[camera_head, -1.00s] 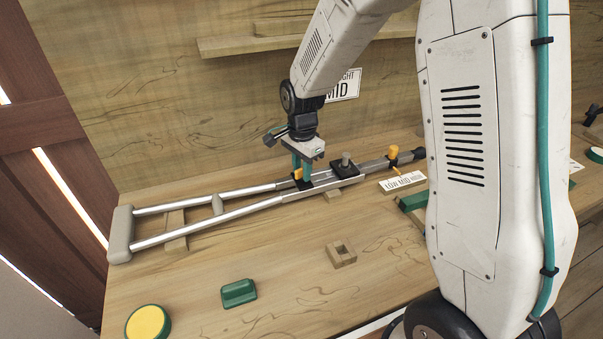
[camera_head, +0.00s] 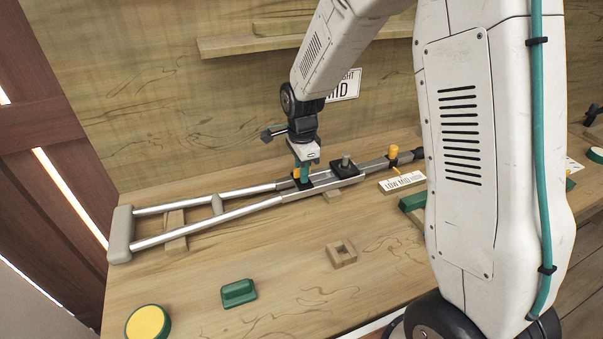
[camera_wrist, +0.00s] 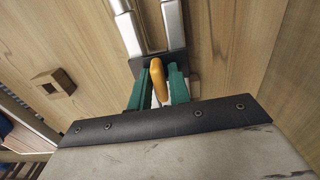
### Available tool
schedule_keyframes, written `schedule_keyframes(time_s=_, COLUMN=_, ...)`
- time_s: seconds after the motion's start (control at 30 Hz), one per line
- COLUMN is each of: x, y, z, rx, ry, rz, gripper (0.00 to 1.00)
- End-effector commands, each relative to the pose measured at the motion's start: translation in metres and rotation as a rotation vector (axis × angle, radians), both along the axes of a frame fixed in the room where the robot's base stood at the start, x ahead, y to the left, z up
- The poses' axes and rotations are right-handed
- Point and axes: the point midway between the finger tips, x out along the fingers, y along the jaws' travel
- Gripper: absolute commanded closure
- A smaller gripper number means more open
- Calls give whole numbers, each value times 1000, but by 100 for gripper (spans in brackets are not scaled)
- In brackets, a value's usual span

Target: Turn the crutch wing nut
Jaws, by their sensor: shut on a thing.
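A grey and silver crutch (camera_head: 205,230) lies on the wooden bench, its padded end (camera_head: 120,235) at the left and its shaft running to the right. The orange wing nut (camera_wrist: 158,78) sits at a dark bracket on the crutch. My gripper (camera_head: 304,174) points down over that bracket. Its green fingers (camera_wrist: 160,88) stand on either side of the wing nut in the wrist view and are shut on it. In the head view the fingers hide most of the wing nut.
A second orange knob (camera_head: 393,151) stands further right on the crutch, near a "LOW MID HIGH" label (camera_head: 402,181). A square wooden block (camera_head: 341,254), a green block (camera_head: 238,292) and a yellow-topped disc (camera_head: 147,323) lie in front. A wooden ledge (camera_head: 250,45) is on the back wall.

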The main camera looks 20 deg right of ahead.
Motion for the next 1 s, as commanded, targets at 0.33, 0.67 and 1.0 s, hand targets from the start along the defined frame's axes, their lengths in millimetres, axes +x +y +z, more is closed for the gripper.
schedule_keyframes(time_s=0.33, x=0, y=0, z=1, rx=0, ry=-1, rz=-49, gripper=96)
schedule_keyframes(time_s=0.67, x=0, y=0, z=1, rx=0, ry=-2, rz=-363, gripper=96)
schedule_keyframes(time_s=1.0, x=1, y=0, z=1, rx=1, ry=-2, rz=-425, gripper=96)
